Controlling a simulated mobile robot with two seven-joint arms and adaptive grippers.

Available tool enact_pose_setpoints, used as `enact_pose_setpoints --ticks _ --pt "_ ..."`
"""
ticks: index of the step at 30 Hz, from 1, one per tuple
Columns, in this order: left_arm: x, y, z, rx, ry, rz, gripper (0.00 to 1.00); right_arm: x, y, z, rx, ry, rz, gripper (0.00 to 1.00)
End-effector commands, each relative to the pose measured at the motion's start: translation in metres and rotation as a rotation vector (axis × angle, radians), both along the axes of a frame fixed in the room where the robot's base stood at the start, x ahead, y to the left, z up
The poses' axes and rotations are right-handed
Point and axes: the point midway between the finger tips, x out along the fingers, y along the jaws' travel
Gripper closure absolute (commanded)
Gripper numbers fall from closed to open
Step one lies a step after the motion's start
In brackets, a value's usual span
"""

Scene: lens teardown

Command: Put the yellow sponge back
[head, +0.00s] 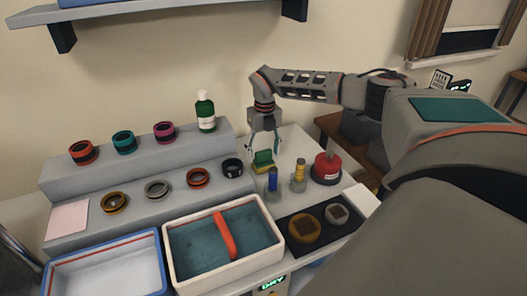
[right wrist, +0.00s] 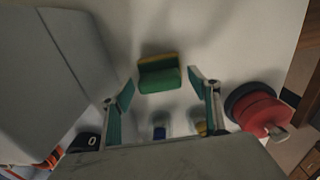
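The sponge (head: 264,158), green with a yellow part, rests on the light table top to the right of the grey stepped rack. In the right wrist view the sponge (right wrist: 159,77) shows a green face with a yellow edge behind it. My right gripper (head: 264,149) points down above the sponge. In the right wrist view its two fingers (right wrist: 161,84) are spread wide, with the sponge framed between them and nothing gripped. I cannot tell the exact gap in height. My left gripper is not in view.
Blue-topped (head: 273,180) and yellow-topped (head: 299,176) small containers stand just in front of the sponge. A red round item (head: 326,167) is at their right. The stepped rack (head: 60,177) holds lens rings and a green bottle (head: 205,111). A white-rimmed tray (head: 171,252) lies in front.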

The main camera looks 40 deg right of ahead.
Motion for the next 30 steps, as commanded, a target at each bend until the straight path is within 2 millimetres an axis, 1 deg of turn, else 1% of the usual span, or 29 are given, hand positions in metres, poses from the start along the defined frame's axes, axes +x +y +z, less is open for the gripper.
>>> enact_pose_setpoints --ticks 8,11,14,24,27,30 --pt "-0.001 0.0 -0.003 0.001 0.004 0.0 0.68 0.0 0.0 0.001 0.0 -0.001 0.0 0.4" --pt "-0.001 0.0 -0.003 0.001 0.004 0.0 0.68 0.001 0.0 0.008 0.0 -0.003 0.001 0.4" --pt "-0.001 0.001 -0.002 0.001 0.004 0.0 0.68 0.001 0.0 0.022 0.0 -0.003 0.001 0.4" --pt "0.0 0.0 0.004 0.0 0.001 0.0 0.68 0.0 -0.002 0.091 0.0 -0.004 0.0 0.4" --pt "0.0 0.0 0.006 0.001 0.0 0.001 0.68 0.0 -0.002 0.106 0.0 -0.003 0.001 0.4" --pt "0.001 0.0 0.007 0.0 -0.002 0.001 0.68 0.0 -0.002 0.116 -0.001 -0.003 0.0 0.4"
